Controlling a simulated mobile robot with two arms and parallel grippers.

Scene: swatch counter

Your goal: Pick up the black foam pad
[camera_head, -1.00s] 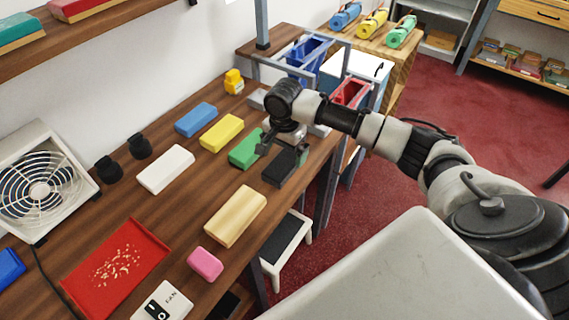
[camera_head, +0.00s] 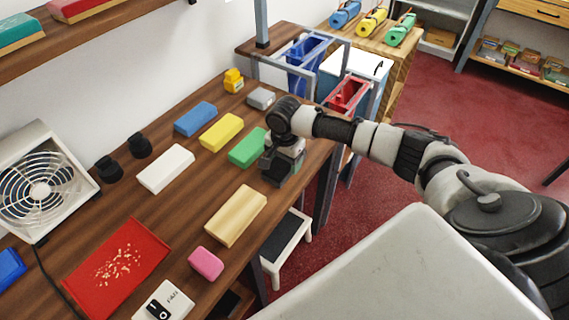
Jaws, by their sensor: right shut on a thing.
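The black foam pad (camera_head: 274,176) is at the right edge of the wooden counter, in front of the green block (camera_head: 247,147). My right gripper (camera_head: 284,159) comes in from the right, points down over the pad and is shut on it. The gripper and wrist hide much of the pad. I cannot tell whether the pad still touches the counter. My left gripper is not in view.
Blue (camera_head: 196,119), yellow (camera_head: 220,132), white (camera_head: 166,169) and beige (camera_head: 236,215) blocks lie nearby. A pink block (camera_head: 206,263), a red tray (camera_head: 117,268) and a fan (camera_head: 40,188) are further left. A grey block (camera_head: 261,98) lies behind. Bare counter lies left of the beige block.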

